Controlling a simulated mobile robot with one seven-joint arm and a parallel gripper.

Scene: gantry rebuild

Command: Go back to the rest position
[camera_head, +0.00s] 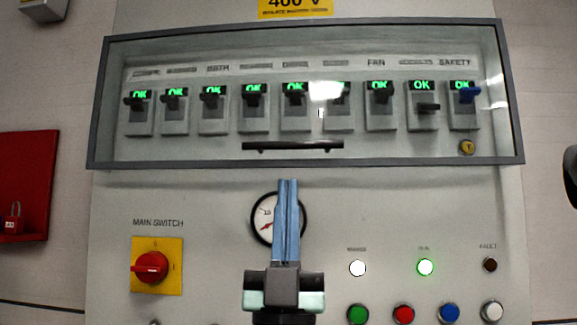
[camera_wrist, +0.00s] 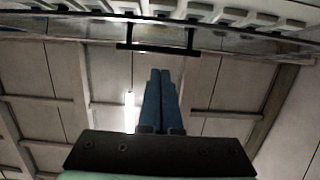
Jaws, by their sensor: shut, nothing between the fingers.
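My gripper (camera_head: 288,182) is in the lower middle of the head view, in front of the grey electrical panel (camera_head: 205,215). Its two blue fingers point up and lie together with nothing between them. The fingertips are just below the window frame and cover part of a round gauge (camera_head: 263,212). In the wrist view my gripper (camera_wrist: 160,72) also shows shut and empty, below a dark handle bar (camera_wrist: 158,48). I cannot tell how far the fingers are from the panel.
A framed clear cover (camera_head: 305,162) with a black handle (camera_head: 293,145) lies over a row of several breakers (camera_head: 253,110). A red main switch (camera_head: 150,267) is at lower left. Lamps and push buttons (camera_head: 403,314) are at lower right. A red box (camera_head: 38,165) hangs at far left.

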